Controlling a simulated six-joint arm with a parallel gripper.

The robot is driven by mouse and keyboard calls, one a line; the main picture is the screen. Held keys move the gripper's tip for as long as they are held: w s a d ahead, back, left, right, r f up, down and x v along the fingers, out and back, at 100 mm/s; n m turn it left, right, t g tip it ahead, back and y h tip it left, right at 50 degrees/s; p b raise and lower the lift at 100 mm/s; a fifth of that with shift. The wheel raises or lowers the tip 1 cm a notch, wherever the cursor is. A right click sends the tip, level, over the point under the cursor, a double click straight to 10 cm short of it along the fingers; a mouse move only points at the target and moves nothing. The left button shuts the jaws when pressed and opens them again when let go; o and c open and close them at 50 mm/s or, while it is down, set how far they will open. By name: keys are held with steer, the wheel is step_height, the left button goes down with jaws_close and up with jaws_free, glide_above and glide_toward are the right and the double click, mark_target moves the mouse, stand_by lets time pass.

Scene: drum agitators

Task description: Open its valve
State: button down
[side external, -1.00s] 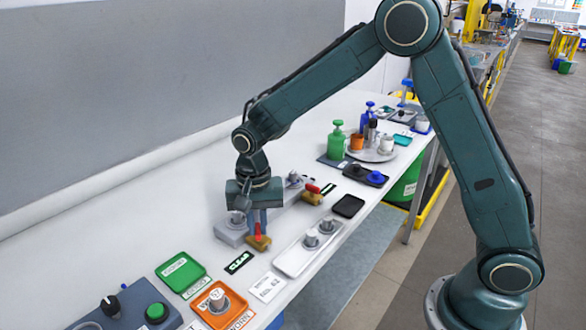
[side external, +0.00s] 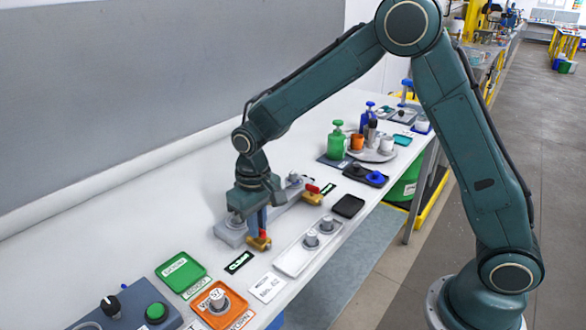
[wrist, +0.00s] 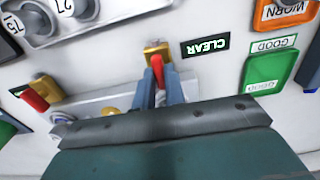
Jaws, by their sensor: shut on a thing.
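The near valve has a brass-yellow body (side external: 259,243) and a red handle (side external: 264,233), at the near end of a grey base (side external: 231,232) on the white bench. Its brass body (wrist: 155,50) and red handle (wrist: 158,68) also show in the wrist view. My gripper (side external: 258,224) points down over this valve, its blue fingers shut on the red handle. In the wrist view the fingers (wrist: 160,82) stand on both sides of the handle and hide part of it. A black label reading CLEAR (side external: 239,262) lies beside this valve.
A second red-handled valve (side external: 312,193) stands at the base's far end. A white tray (side external: 290,262) with grey knobbed parts lies towards the bench's front edge. Green (side external: 182,274) and orange (side external: 216,312) trays lie nearer. Bottles and cups stand farther back.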

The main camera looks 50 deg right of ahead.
stand_by(0.3)
steer(key=c, duration=1.7)
jaws_free()
steer(key=shift+c, duration=0.2)
steer(key=shift+r, duration=0.15)
step_height(320, 180, up, 14)
steer(key=shift+f, duration=0.25)
steer(key=shift+s+r, duration=0.1)
